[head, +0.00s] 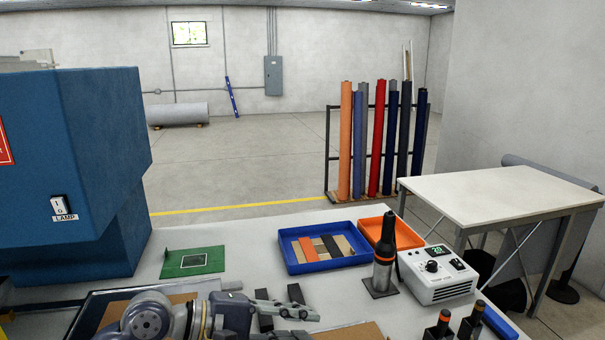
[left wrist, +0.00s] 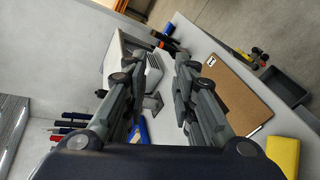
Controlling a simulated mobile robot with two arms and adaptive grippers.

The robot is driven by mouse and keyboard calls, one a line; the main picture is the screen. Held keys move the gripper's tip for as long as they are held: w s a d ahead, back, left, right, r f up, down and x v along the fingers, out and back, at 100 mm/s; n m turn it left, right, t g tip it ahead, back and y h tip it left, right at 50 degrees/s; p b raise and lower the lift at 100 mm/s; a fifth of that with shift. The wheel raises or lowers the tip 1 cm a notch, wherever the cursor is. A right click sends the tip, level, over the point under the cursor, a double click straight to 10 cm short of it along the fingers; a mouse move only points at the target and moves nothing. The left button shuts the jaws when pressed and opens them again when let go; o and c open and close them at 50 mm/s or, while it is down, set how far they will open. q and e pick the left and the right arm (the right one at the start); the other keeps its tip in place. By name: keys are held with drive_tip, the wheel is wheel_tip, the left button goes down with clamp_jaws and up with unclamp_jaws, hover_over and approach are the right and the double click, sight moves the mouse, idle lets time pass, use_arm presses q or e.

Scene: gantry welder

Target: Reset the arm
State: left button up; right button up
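My left arm comes in at the bottom left of the head view, low over the workbench (head: 232,240). Its gripper (head: 300,310) points to the right above the near part of the bench. In the left wrist view the two fingers of this gripper (left wrist: 160,65) stand apart with a clear gap and nothing between them. My right arm and gripper are in neither view.
A blue machine (head: 70,170) with a lamp switch stands at the left. On the bench are a blue tray (head: 290,265) of strips, an orange tray (head: 405,235), a black torch-like tool (head: 386,250) and a white control box (head: 440,285). A white table (head: 500,190) stands at the right.

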use_arm(q)
wheel_tip(320, 180, up, 10)
drive_tip(key=s+n+t+h, duration=0.1)
drive_tip(key=n+t+h, duration=0.5)
drive_tip(key=n, duration=0.6)
drive_tip(key=w+a+n+t+y, duration=0.3)
drive_tip(key=a+n+t+y, duration=0.75)
drive_tip(key=n, duration=1.05)
drive_tip(key=s+a+f+n+g+y, duration=0.1)
drive_tip(key=a+f+n+g+y, duration=0.3)
drive_tip(key=f+n, duration=0.6)
drive_tip(key=s+a+f+n+g+y, duration=0.1)
drive_tip(key=s+a+f+n+y, duration=0.1)
drive_tip(key=a+f+n+y, duration=0.6)
drive_tip(key=s+d+f+n+g+h, duration=0.3)
drive_tip(key=s+f+n+g, duration=0.85)
drive_tip(key=s+f, duration=0.95)
drive_tip(key=s+f+g+b, duration=0.25)
drive_tip(key=f+b, duration=0.25)
drive_tip(key=f, duration=2.4)
drive_tip(key=s+a+f+b, duration=0.1)
drive_tip(key=s+f+b, duration=0.1)
drive_tip(key=s+f, duration=0.7)
drive_tip(key=s+a+f+m+b, duration=0.1)
drive_tip(key=s+a+f+b, duration=0.1)
drive_tip(key=s+f, duration=0.6)
wheel_tip(320, 180, down, 4)
drive_tip(key=shift+s+f+b, duration=0.15)
drive_tip(key=shift+s+b, duration=0.25)
drive_tip(key=shift+b, duration=0.1)
